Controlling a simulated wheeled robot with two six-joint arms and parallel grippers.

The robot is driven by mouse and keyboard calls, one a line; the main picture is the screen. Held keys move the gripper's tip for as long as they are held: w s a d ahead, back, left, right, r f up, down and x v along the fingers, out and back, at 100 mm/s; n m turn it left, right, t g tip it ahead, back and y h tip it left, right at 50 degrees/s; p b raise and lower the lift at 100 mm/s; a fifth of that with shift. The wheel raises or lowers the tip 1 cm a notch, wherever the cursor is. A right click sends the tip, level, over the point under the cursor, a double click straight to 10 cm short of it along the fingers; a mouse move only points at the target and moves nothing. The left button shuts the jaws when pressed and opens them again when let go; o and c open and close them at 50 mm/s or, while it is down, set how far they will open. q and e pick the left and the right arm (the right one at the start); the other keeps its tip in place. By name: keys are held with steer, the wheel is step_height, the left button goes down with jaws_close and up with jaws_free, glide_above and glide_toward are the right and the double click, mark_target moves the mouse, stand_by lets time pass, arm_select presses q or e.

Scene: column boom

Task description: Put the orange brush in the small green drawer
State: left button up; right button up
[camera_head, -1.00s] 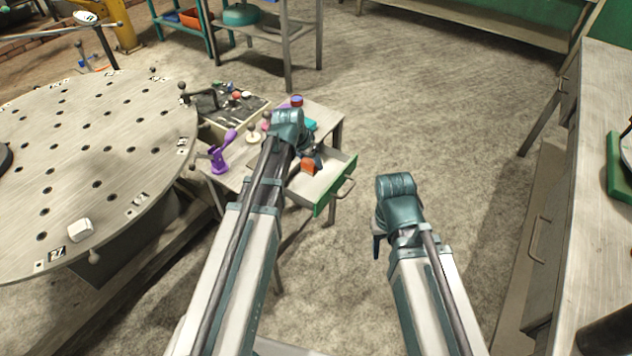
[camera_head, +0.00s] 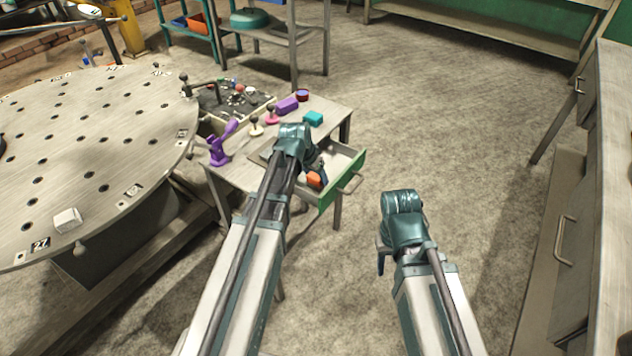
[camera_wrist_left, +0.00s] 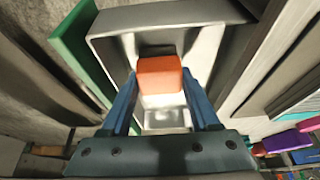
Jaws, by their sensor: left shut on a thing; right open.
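The orange brush (camera_head: 314,179) is between the fingers of my left gripper (camera_head: 318,172), over the open drawer. In the left wrist view the orange block of the brush (camera_wrist_left: 160,77) sits between the two blue fingers, with the drawer interior around it. My left gripper is shut on it. Whether the brush touches the drawer floor I cannot tell. The small green drawer (camera_head: 344,181) is pulled out of the small table, and its green front also shows in the left wrist view (camera_wrist_left: 78,45). My right gripper (camera_head: 381,262) is open and empty over the floor, right of the drawer.
The small table (camera_head: 235,175) holds a purple clamp-like tool (camera_head: 219,145), a teal block (camera_head: 313,118), a purple block (camera_head: 287,104) and small knobbed pieces. A large round perforated table (camera_head: 90,150) stands at left. A workbench (camera_head: 610,200) is at right. The floor between is clear.

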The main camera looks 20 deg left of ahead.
arm_select(q)
steer(key=shift+f, duration=0.1)
steer(key=shift+f, duration=0.1)
steer(key=shift+f, duration=0.15)
steer(key=o, duration=1.2)
steer(key=p+v, duration=1.2)
steer(key=v, duration=0.1)
steer(key=s+d+f+g+y, duration=0.2)
steer(key=s+d+g+y, duration=0.1)
steer(key=s+d, duration=1.2)
steer(key=s+g, duration=0.1)
steer(key=s, duration=0.2)
steer(key=shift+s+g+b, duration=0.3)
steer(key=shift+g, duration=0.1)
